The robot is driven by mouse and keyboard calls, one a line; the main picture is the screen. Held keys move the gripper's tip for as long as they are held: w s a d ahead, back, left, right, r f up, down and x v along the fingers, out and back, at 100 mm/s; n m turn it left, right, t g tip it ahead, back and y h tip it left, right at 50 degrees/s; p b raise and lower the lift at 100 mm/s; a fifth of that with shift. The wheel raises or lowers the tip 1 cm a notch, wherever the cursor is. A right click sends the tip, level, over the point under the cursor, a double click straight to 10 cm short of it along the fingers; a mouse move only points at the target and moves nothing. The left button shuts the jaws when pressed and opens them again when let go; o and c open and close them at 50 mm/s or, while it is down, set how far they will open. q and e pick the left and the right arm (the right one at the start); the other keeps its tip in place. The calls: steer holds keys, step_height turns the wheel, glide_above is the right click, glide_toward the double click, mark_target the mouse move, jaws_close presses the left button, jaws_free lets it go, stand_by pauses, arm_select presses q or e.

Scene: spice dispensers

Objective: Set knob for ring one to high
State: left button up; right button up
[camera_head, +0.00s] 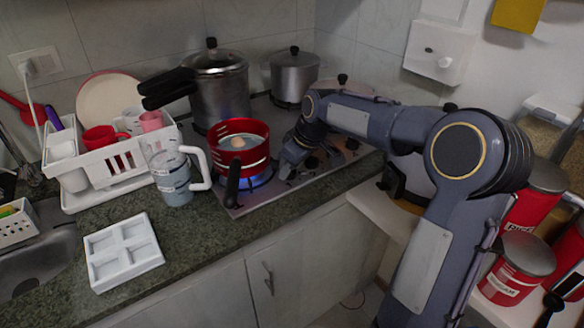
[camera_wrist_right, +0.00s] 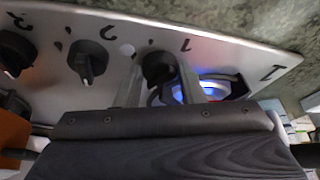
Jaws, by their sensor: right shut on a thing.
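My right gripper (camera_head: 290,164) reaches down to the front strip of the stove (camera_head: 228,199), right of the red pot. In the right wrist view its two fingers (camera_wrist_right: 160,82) stand on either side of the black knob (camera_wrist_right: 158,66) by the number 1 and are shut on it. The knob's pointer is hidden, so its setting cannot be read. A blue flame (camera_wrist_right: 186,93) glows past the fingers; in the head view it burns under the red pot (camera_head: 253,157). My left gripper is not in view.
Knobs two (camera_wrist_right: 88,60) and three (camera_wrist_right: 14,52) sit beside the held knob. A pressure cooker (camera_head: 222,92) and a steel pot (camera_head: 291,77) stand at the back. A blender jug (camera_head: 175,178) stands left of the stove. A white tray (camera_head: 123,249) lies on the counter.

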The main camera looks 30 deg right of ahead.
steer(key=shift+a+r+m+t+h, duration=0.15)
steer(key=shift+m+h, duration=0.3)
steer(key=shift+m, duration=0.65)
steer(key=shift+f+m+t+h, duration=0.15)
steer(key=shift+m+h, duration=0.3)
steer(key=shift+m, duration=0.65)
steer(key=shift+r, duration=0.1)
steer(key=o, duration=1)
steer(key=v, duration=0.7)
steer(key=shift+s+r, duration=0.15)
steer(key=shift+r, duration=0.2)
